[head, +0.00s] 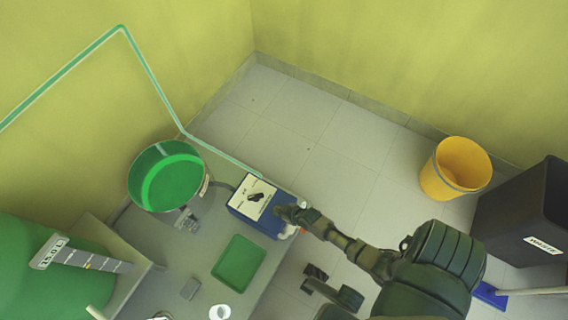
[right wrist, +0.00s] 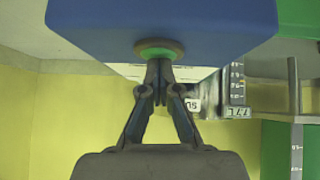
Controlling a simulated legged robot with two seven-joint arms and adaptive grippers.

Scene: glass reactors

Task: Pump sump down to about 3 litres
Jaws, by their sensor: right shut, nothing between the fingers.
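A blue pump box (head: 242,212) with a white top plate and a black knob (head: 255,197) stands on the grey bench. My right gripper (head: 283,211) is at the box's right side. In the right wrist view its fingers (right wrist: 158,66) are shut and empty, with the tips at a round green button (right wrist: 158,50) in a tan collar on the blue face. I cannot tell whether the button is pressed in. A round green vessel (head: 168,200) stands left of the box. A large green tank (head: 30,270) with a scale strip (head: 88,262) is at the lower left; its reading is unclear.
A green tray (head: 239,263) lies on the bench (head: 200,262) in front of the box. A green pipe (head: 150,75) runs along the wall. A yellow bucket (head: 455,168) and a dark bin (head: 515,215) stand on the floor at the right. The middle floor is clear.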

